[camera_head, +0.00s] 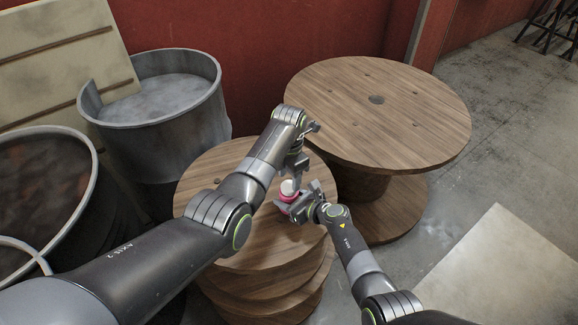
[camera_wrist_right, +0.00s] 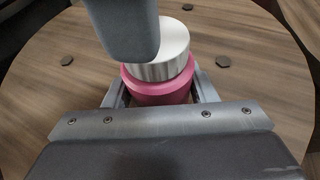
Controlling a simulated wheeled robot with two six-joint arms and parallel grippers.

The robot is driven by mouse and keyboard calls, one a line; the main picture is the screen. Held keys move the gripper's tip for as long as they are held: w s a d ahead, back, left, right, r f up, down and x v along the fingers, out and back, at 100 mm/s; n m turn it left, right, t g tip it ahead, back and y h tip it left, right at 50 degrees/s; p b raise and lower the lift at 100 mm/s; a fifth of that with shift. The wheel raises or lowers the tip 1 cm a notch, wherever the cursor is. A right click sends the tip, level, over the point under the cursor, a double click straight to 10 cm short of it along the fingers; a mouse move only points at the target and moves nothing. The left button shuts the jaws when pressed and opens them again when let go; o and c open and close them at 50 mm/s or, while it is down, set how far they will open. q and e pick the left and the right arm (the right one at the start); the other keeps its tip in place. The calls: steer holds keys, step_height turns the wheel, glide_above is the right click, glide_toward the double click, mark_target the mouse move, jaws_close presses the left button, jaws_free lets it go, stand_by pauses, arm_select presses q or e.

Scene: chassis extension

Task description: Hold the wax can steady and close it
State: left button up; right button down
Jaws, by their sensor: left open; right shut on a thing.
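The wax can is pink with a white ribbed lid. Its pink body (camera_head: 286,198) stands on the nearer wooden spool table, and its lid (camera_head: 288,187) sits on top. My right gripper (camera_head: 293,205) is shut on the pink body, with one finger on each side in the right wrist view, where the body (camera_wrist_right: 160,91) and lid (camera_wrist_right: 172,58) show close up. My left gripper (camera_head: 293,172) is open and points down just above the lid. One of its grey fingers (camera_wrist_right: 127,30) hides the left part of the lid in the wrist view. Whether it touches the lid I cannot tell.
The nearer spool table (camera_head: 215,165) has a bare top around the can. A larger spool table (camera_head: 420,110) stands behind to the right, its top clear. Grey metal drums (camera_head: 205,115) stand at the left. A pale flat sheet (camera_head: 510,265) lies on the floor at right.

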mark_target(289, 186)
arm_select(q)
steer(key=shift+f, duration=1.7)
steer(key=shift+c, duration=0.4)
